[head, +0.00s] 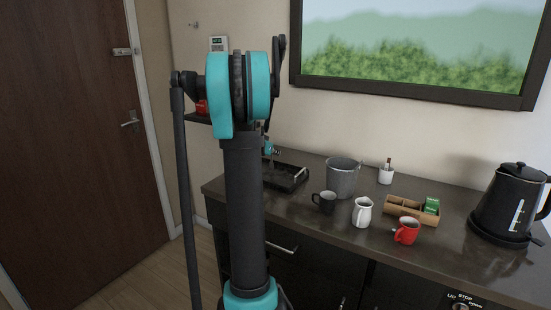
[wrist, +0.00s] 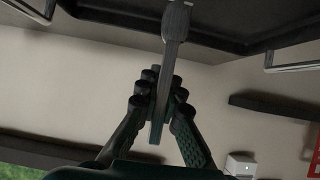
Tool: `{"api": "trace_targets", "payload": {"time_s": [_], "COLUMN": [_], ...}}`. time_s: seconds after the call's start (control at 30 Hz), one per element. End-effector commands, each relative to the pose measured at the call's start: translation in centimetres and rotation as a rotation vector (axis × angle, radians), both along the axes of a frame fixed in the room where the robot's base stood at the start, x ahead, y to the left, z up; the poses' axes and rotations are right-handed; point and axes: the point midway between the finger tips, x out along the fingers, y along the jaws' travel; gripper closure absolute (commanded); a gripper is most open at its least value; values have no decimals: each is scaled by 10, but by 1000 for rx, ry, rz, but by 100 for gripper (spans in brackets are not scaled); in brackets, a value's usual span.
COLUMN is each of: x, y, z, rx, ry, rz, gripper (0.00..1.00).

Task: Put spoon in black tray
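The black tray (head: 291,186) lies at the left end of the dark counter, partly hidden behind my arm in the head view. Its dark underside or rim and metal handles also show across the top of the wrist view (wrist: 225,38). My gripper (wrist: 160,92) has its two fingers closed in on a long, thin grey-brown spoon (wrist: 175,22). The spoon runs from between the fingers toward the tray at the top of the wrist view. In the head view my gripper is mostly hidden by the arm, near the tray. I cannot tell whether the spoon touches the tray.
The counter's front strip is clear.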

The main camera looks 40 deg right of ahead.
Motion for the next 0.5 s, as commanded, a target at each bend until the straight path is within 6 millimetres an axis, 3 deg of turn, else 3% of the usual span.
{"api": "trace_targets", "payload": {"time_s": [0.13,0.5], "x": [0,0], "y": [0,0], "z": [-19,-24], "rx": [0,0], "ry": [0,0], "rz": [0,0], "gripper": [100,100]}}
